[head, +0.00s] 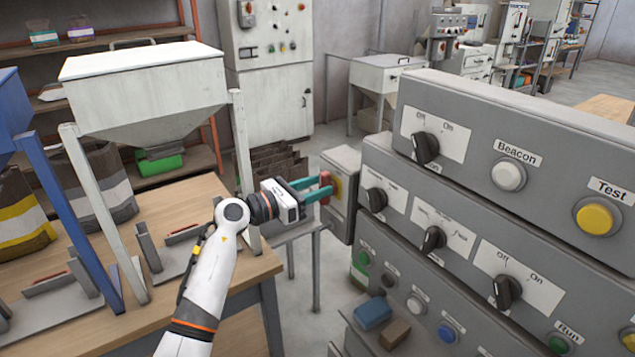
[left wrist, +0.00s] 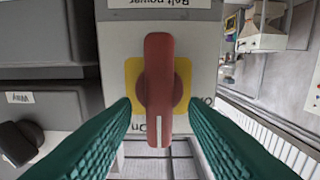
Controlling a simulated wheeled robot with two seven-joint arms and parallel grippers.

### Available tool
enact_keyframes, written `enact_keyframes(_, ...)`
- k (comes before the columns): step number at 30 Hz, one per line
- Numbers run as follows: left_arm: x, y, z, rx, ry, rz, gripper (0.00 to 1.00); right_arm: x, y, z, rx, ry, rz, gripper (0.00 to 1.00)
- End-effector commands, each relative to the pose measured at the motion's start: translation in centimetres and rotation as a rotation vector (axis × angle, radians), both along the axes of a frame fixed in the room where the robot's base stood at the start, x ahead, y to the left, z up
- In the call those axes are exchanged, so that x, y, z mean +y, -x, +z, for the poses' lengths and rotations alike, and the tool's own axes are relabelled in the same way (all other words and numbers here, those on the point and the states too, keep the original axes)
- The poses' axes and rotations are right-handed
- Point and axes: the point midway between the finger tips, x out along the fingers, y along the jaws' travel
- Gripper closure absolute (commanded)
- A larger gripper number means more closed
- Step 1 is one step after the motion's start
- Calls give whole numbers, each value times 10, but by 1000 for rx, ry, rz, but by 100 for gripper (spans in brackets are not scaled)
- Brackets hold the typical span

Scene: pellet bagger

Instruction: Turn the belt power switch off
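The belt power switch has a red handle (left wrist: 158,95) on a yellow plate (left wrist: 184,72), mounted on a grey box (left wrist: 118,45) whose "Belt power" label (left wrist: 162,3) appears upside down. The handle's white line points down in the left wrist view, at the "On" mark. An "O…" mark, partly covered, is at the right. In the head view the box (head: 343,165) stands at the left end of the grey panels, with the red handle (head: 326,181) facing my left gripper (head: 316,188). Its teal fingers are open, one on each side of the handle, with visible gaps. My right gripper is out of view.
Grey control panels (head: 500,150) with black knobs and coloured buttons fill the right side, close to my left gripper. A wooden table (head: 225,290) and a white hopper (head: 145,85) stand at the left. Blue (head: 373,312) and brown blocks lie below the panels.

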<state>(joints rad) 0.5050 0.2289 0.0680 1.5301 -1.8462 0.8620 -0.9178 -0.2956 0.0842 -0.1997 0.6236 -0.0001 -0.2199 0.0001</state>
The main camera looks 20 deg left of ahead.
Motion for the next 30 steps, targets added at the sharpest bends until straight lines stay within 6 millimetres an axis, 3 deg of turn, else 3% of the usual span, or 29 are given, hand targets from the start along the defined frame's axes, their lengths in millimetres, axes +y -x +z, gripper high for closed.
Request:
enact_keyframes(12,-6,-7,0,0,0,0,60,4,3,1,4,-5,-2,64)
enact_keyframes(18,-6,-7,0,0,0,0,89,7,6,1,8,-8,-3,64)
enact_keyframes(30,-4,-8,2,56,69,0,89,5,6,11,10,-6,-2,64)
